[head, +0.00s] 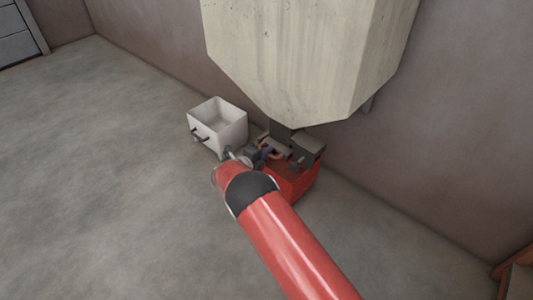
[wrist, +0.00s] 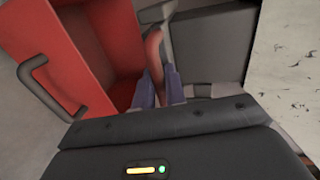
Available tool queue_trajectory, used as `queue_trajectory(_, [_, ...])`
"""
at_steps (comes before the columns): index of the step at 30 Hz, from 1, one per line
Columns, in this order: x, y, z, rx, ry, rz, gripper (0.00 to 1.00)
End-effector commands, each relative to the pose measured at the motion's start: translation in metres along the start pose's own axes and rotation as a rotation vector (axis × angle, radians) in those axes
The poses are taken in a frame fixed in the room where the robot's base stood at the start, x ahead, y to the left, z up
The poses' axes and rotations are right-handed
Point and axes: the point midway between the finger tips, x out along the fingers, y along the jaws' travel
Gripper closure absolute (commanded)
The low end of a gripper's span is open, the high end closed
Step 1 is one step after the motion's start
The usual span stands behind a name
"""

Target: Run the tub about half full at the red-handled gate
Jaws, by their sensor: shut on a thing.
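The hopper gate's red handle (wrist: 153,48) stands between the two bluish fingers of my gripper (wrist: 160,90) in the wrist view. My gripper is shut on it; in the head view my gripper (head: 266,152) is small beneath the hopper, partly behind my arm. A red tub (head: 303,181) sits on the floor under the hopper outlet. The red tub (wrist: 35,30) shows at the left of the wrist view with a dark handle; the part of its inside I see is bare red. The rest of its inside is hidden. No falling pellets are visible.
The pale hopper (head: 310,50) hangs above, close to my arm. A white tub (head: 232,136) with a dark handle stands left of the red one and looks empty. A wall rises behind. The floor at left is clear. A brown wooden object (head: 518,275) is at lower right.

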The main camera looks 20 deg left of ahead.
Motion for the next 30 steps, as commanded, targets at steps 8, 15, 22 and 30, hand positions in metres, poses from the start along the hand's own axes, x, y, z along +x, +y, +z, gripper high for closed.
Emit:
queue_trajectory(8, [-0.028, 0.004, 0.001, -0.004, -0.004, 0.002, 1.0])
queue_trajectory(15, [-0.059, 0.013, 0.0, -0.003, -0.001, 0.002, 1.0])
queue_trajectory(22, [-0.059, 0.014, 0.0, -0.002, 0.0, 0.002, 1.0])
queue_trajectory(30, [-0.058, 0.013, 0.0, -0.001, 0.0, 0.001, 0.71])
